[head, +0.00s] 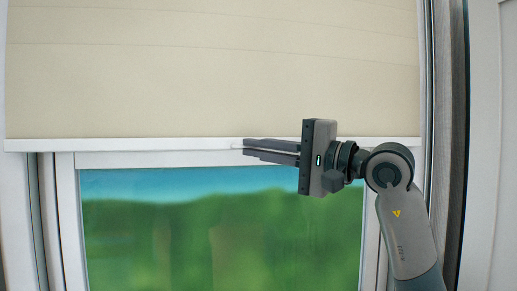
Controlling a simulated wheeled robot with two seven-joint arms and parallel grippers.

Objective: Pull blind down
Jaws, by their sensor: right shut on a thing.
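The beige blind (215,70) hangs over the upper part of the window, with a white bottom bar (110,145) along its lower edge. The bar lies level across the picture. My right gripper (243,147) comes in from the right and its two dark fingers point left, one above the other. They are shut on the bar, right of its middle. The fingers hide a short stretch of the bar. My left gripper is not in view.
Below the bar, the window pane (220,240) shows blurred green and blue sky. The white window frame (68,220) stands around it. A dark vertical edge (455,120) and a white panel (490,150) stand at the right, close to my right arm.

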